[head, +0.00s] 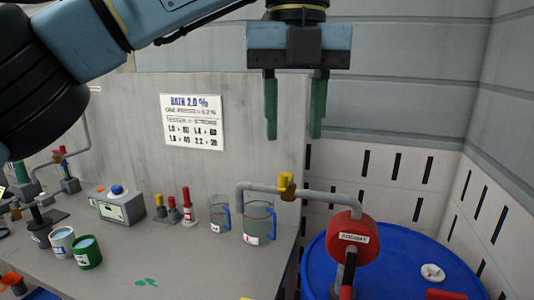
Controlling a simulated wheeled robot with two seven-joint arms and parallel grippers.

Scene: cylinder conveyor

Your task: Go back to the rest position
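My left gripper (294,108) hangs at the top centre of the head view, its arm coming in from the upper left. Its two green fingers point down and stand apart with nothing between them. It is in the air in front of the wall, above the pitchers and the yellow-valved pipe in the picture. My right gripper is not in view.
Two clear pitchers (259,222) with blue handles stand on the grey bench (190,262). Cans (88,253), small bottles and a device (121,207) stand further left. A blue drum (318,262) with a red-headed pump (347,233) is at right.

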